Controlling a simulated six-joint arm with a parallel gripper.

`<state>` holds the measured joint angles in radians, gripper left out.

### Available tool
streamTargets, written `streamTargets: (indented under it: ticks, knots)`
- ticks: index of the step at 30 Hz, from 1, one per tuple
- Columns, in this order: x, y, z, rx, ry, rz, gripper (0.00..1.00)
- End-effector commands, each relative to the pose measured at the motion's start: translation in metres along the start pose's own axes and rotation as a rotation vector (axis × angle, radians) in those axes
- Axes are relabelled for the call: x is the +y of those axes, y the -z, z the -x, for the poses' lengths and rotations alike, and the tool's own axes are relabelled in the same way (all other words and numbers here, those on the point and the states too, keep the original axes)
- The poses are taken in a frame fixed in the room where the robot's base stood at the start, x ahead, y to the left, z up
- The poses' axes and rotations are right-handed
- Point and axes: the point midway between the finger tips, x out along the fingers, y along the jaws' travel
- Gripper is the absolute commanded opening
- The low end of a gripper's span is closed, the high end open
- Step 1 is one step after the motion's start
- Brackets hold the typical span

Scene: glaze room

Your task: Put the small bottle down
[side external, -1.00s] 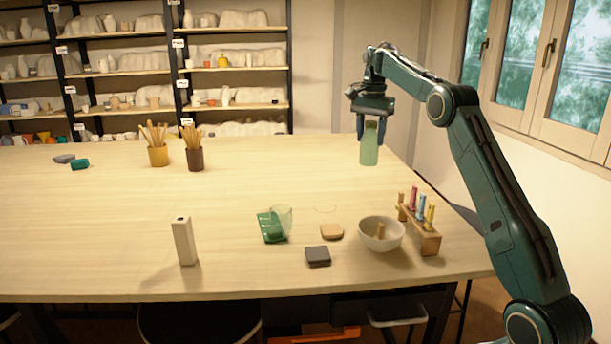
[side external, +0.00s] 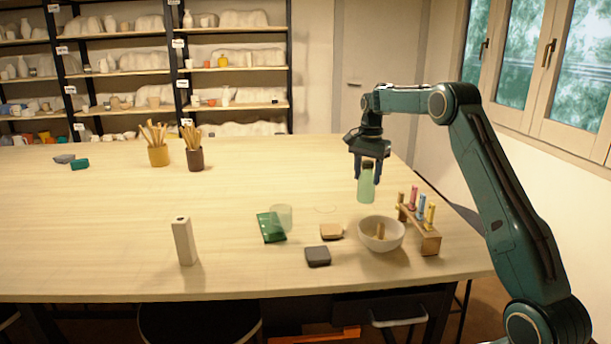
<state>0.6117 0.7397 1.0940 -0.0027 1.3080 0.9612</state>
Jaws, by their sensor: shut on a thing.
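My gripper (side external: 368,170) hangs over the right part of the table, pointing down. It is shut on the small green bottle (side external: 366,188), gripping it near its dark top. The bottle is upright. It appears held above the table, behind the white bowl (side external: 393,240) in the picture; its exact height above the surface is hard to tell. A faint ring outline (side external: 325,209) shows on the table to the left of the bottle.
A wooden rack with coloured vials (side external: 430,240) stands right of the bowl. A green packet (side external: 271,228), a clear glass (side external: 284,217), a tan block (side external: 331,231), a dark block (side external: 317,256) and a tall pale block (side external: 184,242) stand further left. The table's middle is clear.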

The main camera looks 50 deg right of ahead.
Motion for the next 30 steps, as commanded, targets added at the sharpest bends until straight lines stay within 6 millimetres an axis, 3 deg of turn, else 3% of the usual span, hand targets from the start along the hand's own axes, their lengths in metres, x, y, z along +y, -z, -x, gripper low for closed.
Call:
streamTargets:
  ticks: [5, 17, 30]
  knots:
    - [0.000, 0.000, -0.003, 0.000, -0.001, 0.000, 0.22]
    - [0.000, 0.000, -0.041, -0.001, -0.001, 0.000, 0.22]
    - [0.000, 0.000, -0.045, 0.000, 0.000, 0.000, 0.22]
